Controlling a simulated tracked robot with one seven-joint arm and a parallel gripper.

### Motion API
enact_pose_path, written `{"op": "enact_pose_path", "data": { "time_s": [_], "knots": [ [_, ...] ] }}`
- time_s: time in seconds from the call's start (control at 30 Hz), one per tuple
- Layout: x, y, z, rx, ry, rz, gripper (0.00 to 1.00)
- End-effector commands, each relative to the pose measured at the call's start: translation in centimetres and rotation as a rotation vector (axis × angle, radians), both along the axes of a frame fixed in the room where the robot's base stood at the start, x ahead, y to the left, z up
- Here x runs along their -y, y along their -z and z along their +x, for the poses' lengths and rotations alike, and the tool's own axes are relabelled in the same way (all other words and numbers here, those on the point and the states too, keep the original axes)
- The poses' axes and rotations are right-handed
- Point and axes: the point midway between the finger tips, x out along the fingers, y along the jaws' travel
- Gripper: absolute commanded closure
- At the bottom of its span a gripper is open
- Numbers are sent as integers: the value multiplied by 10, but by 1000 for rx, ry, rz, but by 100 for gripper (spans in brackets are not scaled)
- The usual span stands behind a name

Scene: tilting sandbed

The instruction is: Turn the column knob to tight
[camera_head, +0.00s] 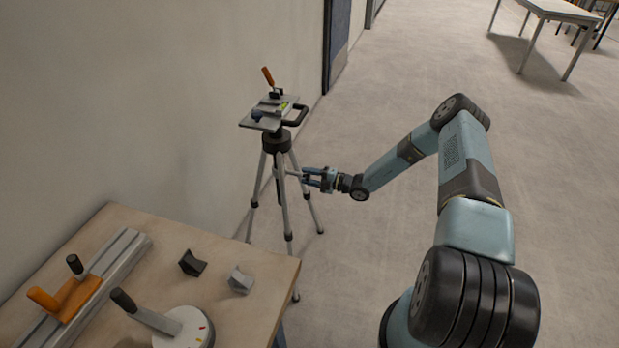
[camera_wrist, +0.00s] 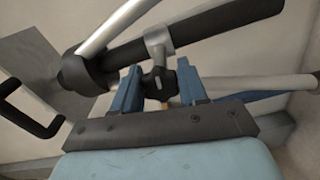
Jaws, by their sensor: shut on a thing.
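A tripod (camera_head: 277,143) with grey legs and a black collar stands beside the wall in the head view. The column knob (camera_wrist: 159,82) is a small black knob on a grey clamp, seen in the wrist view. My gripper (camera_head: 306,177) reaches the tripod from the right, below its head. In the wrist view its two blue fingers (camera_wrist: 160,90) stand on either side of the knob and are shut on it. In the head view the knob is too small and covered to make out. I cannot read any tightness mark on it.
The tripod's head plate (camera_head: 262,119) carries an orange-tipped lever and a black loop handle. A wooden bench (camera_head: 232,318) at the lower left holds an orange slider, a white dial and two small blocks. A far table (camera_head: 560,10) stands at the upper right. The floor between is clear.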

Motion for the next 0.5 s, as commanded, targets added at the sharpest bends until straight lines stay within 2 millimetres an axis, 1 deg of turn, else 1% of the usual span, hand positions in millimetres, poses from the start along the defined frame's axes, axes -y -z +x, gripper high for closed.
{"op": "enact_pose_path", "data": {
  "time_s": [0.03, 0.2, 0.23, 0.43, 0.5],
  "knots": [
    [2, 1, 3, -1, 7, -4, 88],
    [2, 1, 3, 0, 7, -5, 88],
    [2, 1, 3, 0, 7, -5, 56],
    [1, 1, 2, 0, 5, -3, 36],
    [1, 1, 1, 0, 4, -3, 36]
  ]
}}
